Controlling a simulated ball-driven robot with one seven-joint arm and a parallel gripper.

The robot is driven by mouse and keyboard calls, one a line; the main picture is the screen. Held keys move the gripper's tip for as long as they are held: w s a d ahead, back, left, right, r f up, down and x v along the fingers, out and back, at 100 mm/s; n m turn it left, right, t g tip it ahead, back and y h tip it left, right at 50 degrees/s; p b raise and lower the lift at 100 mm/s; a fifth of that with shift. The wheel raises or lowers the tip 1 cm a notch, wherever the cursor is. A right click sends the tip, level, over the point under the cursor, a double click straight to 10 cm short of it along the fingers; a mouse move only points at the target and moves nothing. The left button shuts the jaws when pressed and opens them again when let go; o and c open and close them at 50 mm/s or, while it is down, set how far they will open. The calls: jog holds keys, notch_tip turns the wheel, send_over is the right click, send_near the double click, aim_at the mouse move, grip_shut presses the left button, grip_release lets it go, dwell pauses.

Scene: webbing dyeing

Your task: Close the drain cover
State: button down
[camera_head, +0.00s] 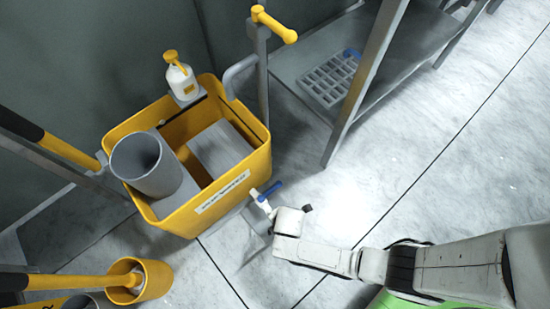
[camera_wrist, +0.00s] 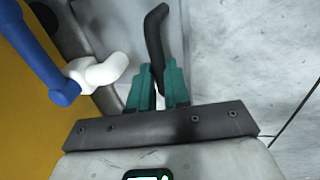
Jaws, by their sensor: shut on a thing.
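My gripper (camera_wrist: 160,78) has teal fingers shut on a black bent handle (camera_wrist: 156,38), whose upper part sticks out beyond the fingertips. The handle stands in front of a grey panel (camera_wrist: 98,22); whether this is the drain cover I cannot tell. In the head view, a grey plate (camera_head: 257,216) shows low at the yellow tub's right corner, beside my wrist. My fingers are mostly hidden there. A white valve (camera_head: 258,197) with a blue lever (camera_head: 270,190) sticks out of the tub just above; the white spout (camera_wrist: 98,70) and blue lever (camera_wrist: 42,62) also show left of my fingers.
The yellow tub (camera_head: 202,218) holds a grey cylinder (camera_head: 150,166) and a grey block (camera_head: 221,152). A spray bottle (camera_head: 181,78) sits at its back rim. A grey shelf (camera_head: 295,55) stands at upper right. A small yellow bucket (camera_head: 155,281) is at lower left. Floor is clear at right.

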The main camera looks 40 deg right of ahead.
jog(key=shift+d, duration=0.25)
jog(key=c, duration=1.3)
grip_release()
jog(key=shift+d, duration=0.1)
jog(key=shift+c, duration=0.2)
jog(key=shift+o, duration=1.2)
notch_tip(320, 180, up, 10)
jog(key=s+p, duration=0.2)
jog(key=p, duration=0.4)
jog(key=shift+r+p, duration=0.25)
jog(key=shift+p, duration=0.15)
